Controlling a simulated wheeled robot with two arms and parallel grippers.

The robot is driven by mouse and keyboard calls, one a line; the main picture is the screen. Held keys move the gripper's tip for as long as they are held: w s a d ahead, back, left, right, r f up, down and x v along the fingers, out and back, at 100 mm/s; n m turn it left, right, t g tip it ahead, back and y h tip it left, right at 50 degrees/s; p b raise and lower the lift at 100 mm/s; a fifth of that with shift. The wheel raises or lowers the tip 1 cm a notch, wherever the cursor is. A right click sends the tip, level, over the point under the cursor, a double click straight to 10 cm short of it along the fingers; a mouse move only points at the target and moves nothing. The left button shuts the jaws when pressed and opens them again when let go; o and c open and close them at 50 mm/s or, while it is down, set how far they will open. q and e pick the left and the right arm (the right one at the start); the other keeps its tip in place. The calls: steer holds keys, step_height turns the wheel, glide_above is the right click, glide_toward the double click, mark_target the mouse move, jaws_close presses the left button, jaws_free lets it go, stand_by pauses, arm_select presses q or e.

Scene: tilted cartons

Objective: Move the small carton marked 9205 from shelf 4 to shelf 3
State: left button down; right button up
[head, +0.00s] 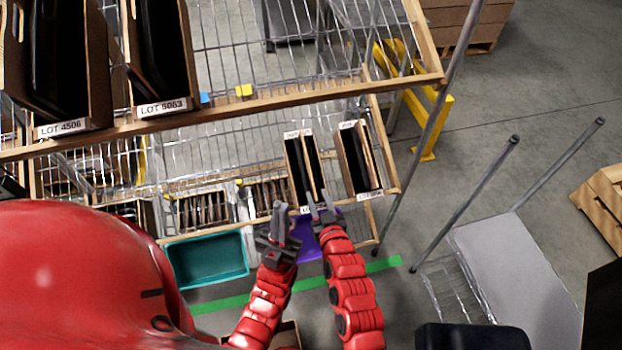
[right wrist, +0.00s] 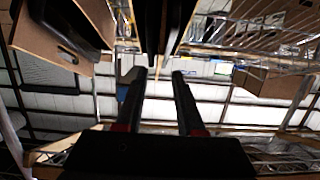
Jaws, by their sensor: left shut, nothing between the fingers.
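Two narrow tilted cartons (head: 302,165) stand side by side on the lower shelf in the head view, with a third carton (head: 358,160) to their right. Their small labels are too small to read, so I cannot tell which is 9205. My right gripper (head: 324,208) is at the front lower edge of the narrow pair. In the right wrist view its fingers (right wrist: 158,88) are apart with nothing seen between them, just below a dark narrow carton (right wrist: 163,25). Contact is unclear. My left gripper (head: 281,226) is shut and empty, left of the right one, below the shelf front.
The upper shelf's wooden front rail (head: 240,106) crosses above, carrying large cartons marked LOT 4506 (head: 62,128) and LOT 5083 (head: 162,107). A teal bin (head: 208,262) and a purple bin (head: 306,240) sit below.

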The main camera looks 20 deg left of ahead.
mark_target(313, 182)
steer(key=b+x, duration=0.1)
steer(key=x, duration=0.5)
steer(key=shift+w+b, duration=0.2)
steer(key=shift+b, duration=0.15)
jaws_close()
stand_by(1.1)
step_height(313, 182, up, 8)
steer(key=p, duration=0.4)
steer(key=shift+r, duration=0.2)
steer(key=shift+f, duration=0.1)
